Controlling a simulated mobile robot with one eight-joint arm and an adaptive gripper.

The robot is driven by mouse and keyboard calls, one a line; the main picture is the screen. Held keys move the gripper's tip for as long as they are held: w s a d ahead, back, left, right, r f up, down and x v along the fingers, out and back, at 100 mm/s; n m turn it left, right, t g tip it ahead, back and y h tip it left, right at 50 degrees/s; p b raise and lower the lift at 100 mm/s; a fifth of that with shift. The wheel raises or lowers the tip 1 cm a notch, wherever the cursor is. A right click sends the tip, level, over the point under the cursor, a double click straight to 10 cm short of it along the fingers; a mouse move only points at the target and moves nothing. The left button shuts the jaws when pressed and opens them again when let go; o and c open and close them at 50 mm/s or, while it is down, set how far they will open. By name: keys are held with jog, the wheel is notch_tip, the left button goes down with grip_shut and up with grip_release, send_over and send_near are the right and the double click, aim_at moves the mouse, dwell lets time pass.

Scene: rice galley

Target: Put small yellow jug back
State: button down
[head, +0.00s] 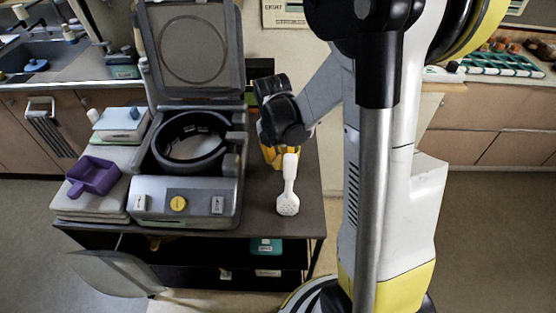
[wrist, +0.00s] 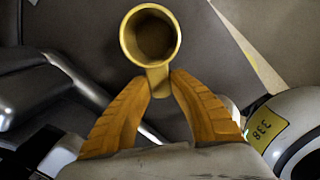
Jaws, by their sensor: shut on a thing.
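The small yellow jug (wrist: 129,38) shows from above in the wrist view, its round mouth open toward the camera. My gripper (wrist: 160,77) is shut on the jug's handle, one orange finger on each side. In the head view my gripper (head: 271,155) is low over the right part of the dark table, beside the open cooker. The jug is mostly hidden there behind my wrist and fingers. I cannot tell whether its base touches the table.
The open cooker (head: 187,192) stands left of my gripper, lid raised. A white paddle (head: 288,197) is just in front. A purple scoop (head: 93,177) lies on stacked boards at left. The dark table's (head: 283,226) front right is clear; a shelf below holds a teal item (head: 266,246).

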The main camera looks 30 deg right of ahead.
jog(key=shift+f+b, duration=0.5)
jog(key=shift+f, duration=0.05)
dwell(0.4)
jog(key=c, duration=1.2)
grip_release()
notch_tip(320, 180, up, 12)
jog(key=shift+s+a, duration=0.25)
jog(key=shift+a, duration=0.2)
